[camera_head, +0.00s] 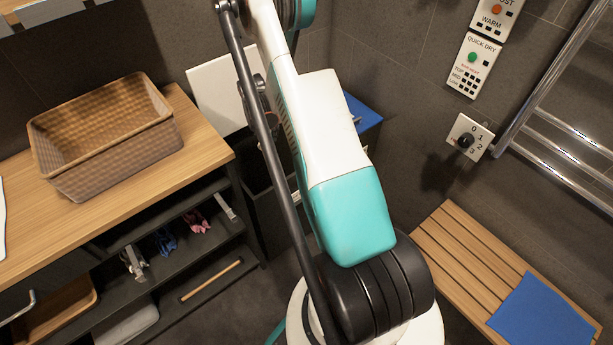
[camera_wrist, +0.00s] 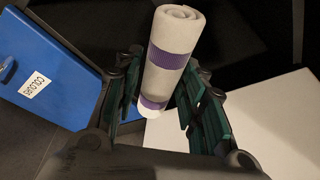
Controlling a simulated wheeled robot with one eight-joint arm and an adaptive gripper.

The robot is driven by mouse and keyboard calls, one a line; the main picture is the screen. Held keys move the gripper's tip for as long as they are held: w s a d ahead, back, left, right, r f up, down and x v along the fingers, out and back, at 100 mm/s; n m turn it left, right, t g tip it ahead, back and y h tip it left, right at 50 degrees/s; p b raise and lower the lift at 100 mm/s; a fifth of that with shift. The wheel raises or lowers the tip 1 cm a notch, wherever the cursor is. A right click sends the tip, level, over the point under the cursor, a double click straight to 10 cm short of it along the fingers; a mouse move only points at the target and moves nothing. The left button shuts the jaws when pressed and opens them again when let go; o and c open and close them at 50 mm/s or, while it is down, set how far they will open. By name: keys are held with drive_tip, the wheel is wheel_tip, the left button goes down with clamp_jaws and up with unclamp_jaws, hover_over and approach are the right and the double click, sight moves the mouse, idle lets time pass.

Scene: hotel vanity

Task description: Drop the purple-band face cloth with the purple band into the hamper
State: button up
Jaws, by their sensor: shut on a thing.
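A rolled whitish face cloth (camera_wrist: 177,30) with purple bands shows in the wrist view. My gripper (camera_wrist: 160,88) is shut on it, with dark green finger pads on either side. In the head view, the gripper and cloth are hidden behind my arm. The dark hamper (camera_head: 262,205) stands past the end of the counter, partly covered by my arm. A white lid (camera_head: 215,97) is raised at its left and a blue lid (camera_head: 361,112) is at its right. The wrist view shows the blue lid (camera_wrist: 62,62) labelled COLOURS and a white panel (camera_wrist: 235,125) below the cloth.
A woven basket (camera_head: 105,135) stands on the wooden counter (camera_head: 205,155) at left. Open shelves (camera_head: 190,245) below hold small items. A slatted bench (camera_head: 455,250) with a blue cloth (camera_head: 540,312) is at right. A chrome towel rail (camera_head: 545,85) is on the wall.

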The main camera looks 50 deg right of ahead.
drive_tip(key=shift+f, duration=0.3)
drive_tip(key=o, duration=1)
drive_tip(key=shift+r, duration=0.15)
drive_tip(key=v, duration=1.2)
